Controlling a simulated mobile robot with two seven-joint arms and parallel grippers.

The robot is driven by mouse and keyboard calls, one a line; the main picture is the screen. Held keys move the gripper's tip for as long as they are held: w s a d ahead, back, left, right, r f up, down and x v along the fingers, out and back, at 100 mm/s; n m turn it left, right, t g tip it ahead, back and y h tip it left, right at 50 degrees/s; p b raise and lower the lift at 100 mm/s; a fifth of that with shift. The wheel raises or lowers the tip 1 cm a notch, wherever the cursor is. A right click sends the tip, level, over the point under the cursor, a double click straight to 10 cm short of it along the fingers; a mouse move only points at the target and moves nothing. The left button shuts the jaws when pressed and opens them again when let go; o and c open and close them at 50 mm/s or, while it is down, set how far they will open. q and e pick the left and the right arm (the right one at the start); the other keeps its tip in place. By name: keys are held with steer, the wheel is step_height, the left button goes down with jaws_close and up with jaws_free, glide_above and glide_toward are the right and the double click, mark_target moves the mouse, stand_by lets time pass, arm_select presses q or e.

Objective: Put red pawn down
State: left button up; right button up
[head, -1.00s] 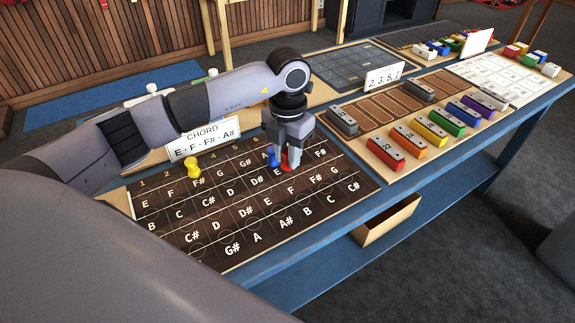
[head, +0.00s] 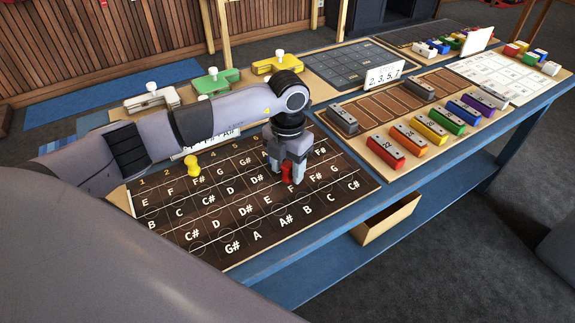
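The red pawn (head: 287,174) is between the fingers of my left gripper (head: 288,176), low over the dark fretboard mat (head: 205,262). The gripper looks shut on the pawn. I cannot tell whether the pawn's base touches the mat. My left arm partly covers the CHORD card (head: 190,148). My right gripper is not in view.
A wooden tray with coloured blocks, including a red block (head: 385,151), lies right of the mat. A 2, 3, 5, 7 card (head: 384,75) stands behind it. Green (head: 215,82) and yellow (head: 277,63) clamp-like pieces are behind my arm. The mat's front rows are clear.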

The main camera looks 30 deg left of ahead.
mark_target(288, 166)
arm_select(q)
steer(key=shift+r, duration=0.2)
step_height(288, 166, up, 12)
steer(key=shift+b, duration=0.45)
steer(key=shift+s+d+f, duration=0.1)
stand_by(0.3)
